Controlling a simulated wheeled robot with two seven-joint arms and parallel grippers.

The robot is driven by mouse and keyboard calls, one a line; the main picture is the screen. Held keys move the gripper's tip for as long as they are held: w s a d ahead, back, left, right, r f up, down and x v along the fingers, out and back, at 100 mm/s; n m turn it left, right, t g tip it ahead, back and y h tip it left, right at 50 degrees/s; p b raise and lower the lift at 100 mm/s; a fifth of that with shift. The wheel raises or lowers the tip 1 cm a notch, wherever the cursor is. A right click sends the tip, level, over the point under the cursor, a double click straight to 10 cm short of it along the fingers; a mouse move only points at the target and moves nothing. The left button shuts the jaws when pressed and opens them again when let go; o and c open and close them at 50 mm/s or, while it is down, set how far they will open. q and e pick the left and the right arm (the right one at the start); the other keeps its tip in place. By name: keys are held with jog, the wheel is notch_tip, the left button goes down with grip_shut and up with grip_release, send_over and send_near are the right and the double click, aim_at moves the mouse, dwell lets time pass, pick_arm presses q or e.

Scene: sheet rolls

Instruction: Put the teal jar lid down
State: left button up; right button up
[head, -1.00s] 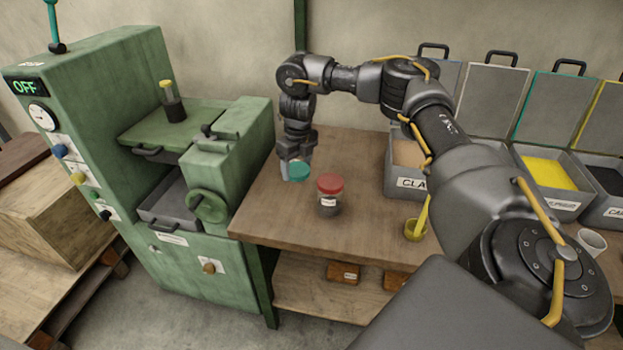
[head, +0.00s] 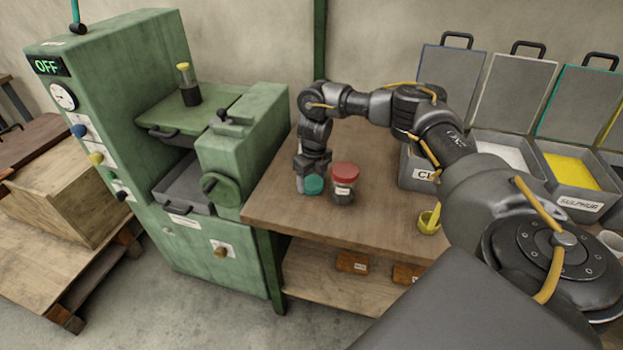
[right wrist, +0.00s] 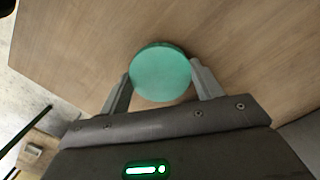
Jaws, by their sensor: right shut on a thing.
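The teal jar lid (head: 314,185) is at the wooden bench top, left of the red-lidded jar. It also shows in the right wrist view as a round teal disc (right wrist: 160,72) between the two fingers. My right gripper (head: 312,178) is shut on the lid from above. In the right wrist view the fingers (right wrist: 162,82) touch the lid's sides. The lid is close over the bench top; I cannot tell whether it touches the wood. My left gripper is not in view.
A red-lidded jar (head: 344,184) stands just right of the lid. A yellow scoop cup (head: 429,221) and grey bins (head: 567,205) are further right. The green press (head: 210,205) stands left of the bench. Bare bench top (head: 285,212) lies in front of the lid.

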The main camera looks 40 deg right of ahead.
aim_at(314, 184)
jog(key=shift+a, duration=0.1)
jog(key=shift+f+b, duration=0.3)
jog(key=shift+f, duration=0.2)
jog(key=o, duration=1)
jog(key=shift+r, duration=0.1)
jog(key=shift+s, duration=0.1)
jog(key=shift+r, duration=0.2)
jog(key=r, duration=0.4)
jog(key=r+p, duration=0.1)
jog(key=r, duration=0.3)
jog(key=r+p, duration=0.1)
jog(key=r, duration=0.3)
jog(key=shift+s+r, duration=0.3)
jog(key=shift+s, duration=0.05)
